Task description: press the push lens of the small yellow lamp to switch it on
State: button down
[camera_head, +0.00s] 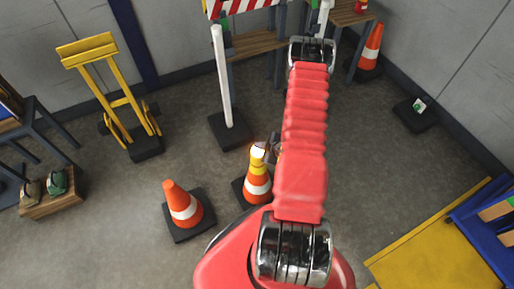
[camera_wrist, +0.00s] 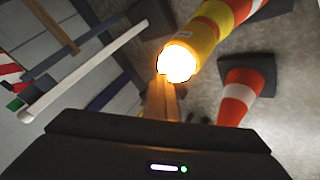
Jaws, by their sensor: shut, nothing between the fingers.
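The small yellow lamp (camera_head: 257,166) sits on top of an orange and white traffic cone (camera_head: 258,187) left of my red arm. Its lens glows bright white in the wrist view (camera_wrist: 176,63), above the lamp's yellow body (camera_wrist: 198,36). My gripper (camera_wrist: 162,82) is shut and empty, its fingertips at the lens edge; the glare hides whether they touch. In the head view my gripper (camera_head: 273,146) shows as a small dark part just right of the lamp, partly hidden by my arm.
A second cone (camera_head: 182,205) stands left of the lamp's cone; it also shows in the wrist view (camera_wrist: 240,97). A white post (camera_head: 222,75) on a dark base stands behind. A yellow hand truck (camera_head: 115,95) is at left, a yellow platform (camera_head: 430,245) at right. Open floor lies between.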

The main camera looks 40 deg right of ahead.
aim_at(260, 152)
jog(key=shift+s+a+f, duration=0.3)
jog(key=shift+s+f, duration=0.15)
jog(key=shift+f, duration=0.3)
jog(key=shift+s+a+r, duration=0.15)
jog(key=shift+s+a, duration=0.05)
jog(key=shift+w+d+r, duration=0.15)
jog(key=shift+r, duration=1.45)
jog(key=shift+w+d+r, duration=0.1)
jog(key=shift+r, duration=1.5)
